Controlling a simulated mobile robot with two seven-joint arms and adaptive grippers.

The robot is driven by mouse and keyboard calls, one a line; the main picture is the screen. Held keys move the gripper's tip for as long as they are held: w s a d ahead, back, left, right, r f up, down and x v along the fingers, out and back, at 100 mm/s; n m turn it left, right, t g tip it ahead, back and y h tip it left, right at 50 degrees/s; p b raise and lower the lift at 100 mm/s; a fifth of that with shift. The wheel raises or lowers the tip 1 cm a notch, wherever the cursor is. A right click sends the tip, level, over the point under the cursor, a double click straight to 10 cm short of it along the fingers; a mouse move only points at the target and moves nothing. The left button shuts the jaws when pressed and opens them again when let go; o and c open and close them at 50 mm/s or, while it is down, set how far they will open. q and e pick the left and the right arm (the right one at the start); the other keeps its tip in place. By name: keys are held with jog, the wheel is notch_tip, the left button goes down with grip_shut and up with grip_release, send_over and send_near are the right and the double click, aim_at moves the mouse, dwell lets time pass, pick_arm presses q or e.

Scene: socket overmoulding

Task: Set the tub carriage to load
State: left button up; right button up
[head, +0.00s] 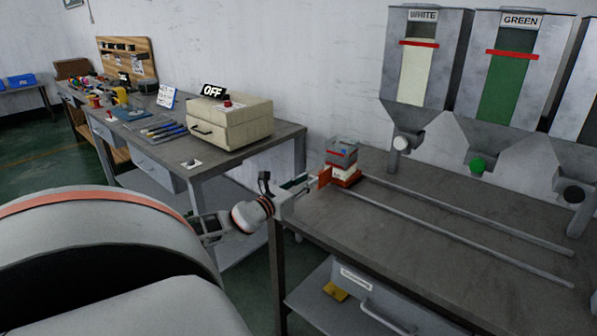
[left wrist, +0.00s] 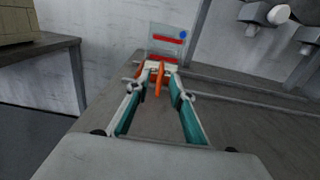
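The tub carriage (head: 345,180) is an orange-red and white base at the left end of two rails on the bench. A clear-grey tub (head: 341,152) with a red band sits on it; the tub also shows in the left wrist view (left wrist: 168,44). An upright orange handle (left wrist: 160,80) stands on the carriage's near side. My left gripper (head: 312,183) reaches in from the left at the handle. In the left wrist view its teal-padded fingers (left wrist: 161,88) are apart, one on each side of the handle, with visible gaps. My right gripper is not in view.
Hoppers labelled WHITE (head: 420,60) and GREEN (head: 508,75) hang above the bench, with another at the right edge. The rails (head: 455,236) between are clear. A beige box (head: 230,122) with an OFF sign stands on the left table.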

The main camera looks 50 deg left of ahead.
pick_arm(q)
jog(key=shift+v, duration=1.85)
